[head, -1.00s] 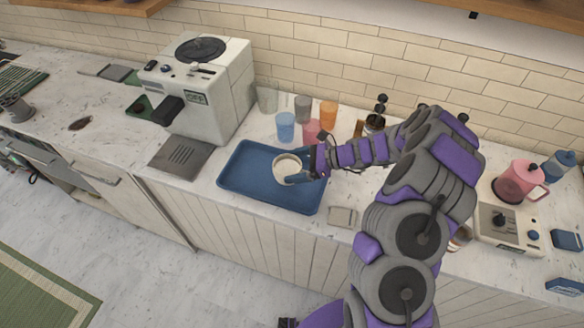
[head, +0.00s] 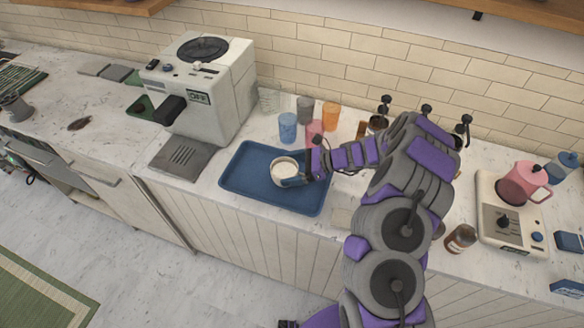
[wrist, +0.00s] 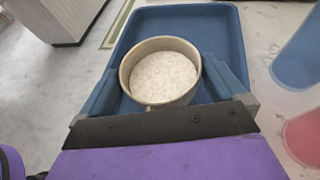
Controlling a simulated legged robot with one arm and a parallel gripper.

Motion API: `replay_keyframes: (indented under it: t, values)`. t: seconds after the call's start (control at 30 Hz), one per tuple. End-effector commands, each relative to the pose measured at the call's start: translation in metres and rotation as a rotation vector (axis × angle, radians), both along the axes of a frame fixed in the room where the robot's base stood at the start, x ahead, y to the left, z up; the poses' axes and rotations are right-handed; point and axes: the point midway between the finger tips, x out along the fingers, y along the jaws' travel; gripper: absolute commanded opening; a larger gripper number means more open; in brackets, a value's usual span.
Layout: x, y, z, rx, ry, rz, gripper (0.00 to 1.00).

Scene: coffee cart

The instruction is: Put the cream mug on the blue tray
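The cream mug (head: 284,165) is upright over the middle of the blue tray (head: 240,180), within its rim. I cannot tell for sure whether its base touches the tray floor. In the wrist view the mug (wrist: 160,76) sits between my two blue fingers, with one against each side. Its round opening and speckled pale inside face the camera. My gripper (head: 294,172) reaches in from the right and is shut on the mug. The tray (wrist: 222,28) extends beyond the mug in the wrist view. The mug's lower part is hidden by my gripper.
A blue cup (head: 288,127), pink cup (head: 314,130) and orange cup (head: 330,116) stand close behind the tray. A white coffee machine (head: 205,95) with a drip tray (head: 180,158) is to the left. The counter's front edge runs just before the tray.

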Motion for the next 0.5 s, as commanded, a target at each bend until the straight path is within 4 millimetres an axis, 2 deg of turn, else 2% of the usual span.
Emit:
replay_keyframes:
  t: [0.3, 0.5]
  values:
    - [0.0, -0.004, 0.003, 0.002, 0.0, -0.002, 1.0]
    - [-0.001, -0.028, 0.014, 0.001, 0.0, -0.004, 1.0]
